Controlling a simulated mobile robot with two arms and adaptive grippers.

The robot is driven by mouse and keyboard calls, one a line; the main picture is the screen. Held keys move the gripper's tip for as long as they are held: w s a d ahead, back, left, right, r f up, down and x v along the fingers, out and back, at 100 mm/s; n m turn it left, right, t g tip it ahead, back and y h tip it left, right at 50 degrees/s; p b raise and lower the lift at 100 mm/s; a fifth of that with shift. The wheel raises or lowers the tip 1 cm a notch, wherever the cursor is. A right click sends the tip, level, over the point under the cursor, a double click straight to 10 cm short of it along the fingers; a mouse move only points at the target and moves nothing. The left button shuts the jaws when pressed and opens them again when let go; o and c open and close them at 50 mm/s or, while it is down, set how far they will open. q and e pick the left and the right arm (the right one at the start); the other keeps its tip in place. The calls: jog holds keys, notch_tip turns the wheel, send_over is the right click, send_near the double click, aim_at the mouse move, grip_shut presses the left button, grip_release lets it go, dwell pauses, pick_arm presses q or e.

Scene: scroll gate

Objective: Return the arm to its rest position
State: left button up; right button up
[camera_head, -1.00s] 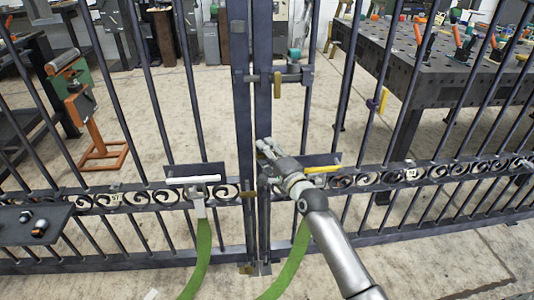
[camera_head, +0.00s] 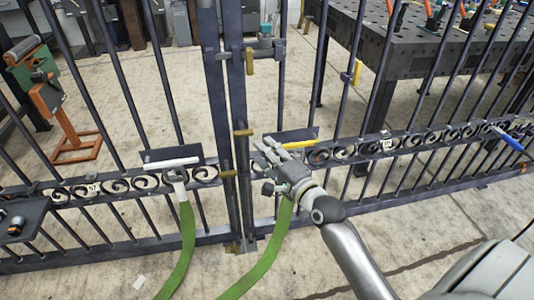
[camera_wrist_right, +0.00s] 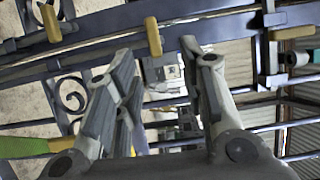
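My right gripper (camera_head: 268,152) is in front of the dark metal gate (camera_head: 235,130), just right of its centre posts, near a dark plate with a yellow bar (camera_head: 303,144). In the right wrist view the two fingers of this gripper (camera_wrist_right: 165,65) stand apart, with no held object visible between them. Gate rails and yellow-brown latch pieces (camera_wrist_right: 153,36) show beyond the fingers. Whether the fingers touch the gate cannot be told. My left gripper is not in view.
A white T-shaped handle (camera_head: 171,163) with a green strap (camera_head: 183,250) is left of the posts. A second green strap (camera_head: 262,262) hangs below my right gripper. A blue handle (camera_head: 508,137) is far right. Behind the gate are a dark worktable (camera_head: 400,55) and an orange stand (camera_head: 72,135).

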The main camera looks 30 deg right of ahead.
dwell(0.4)
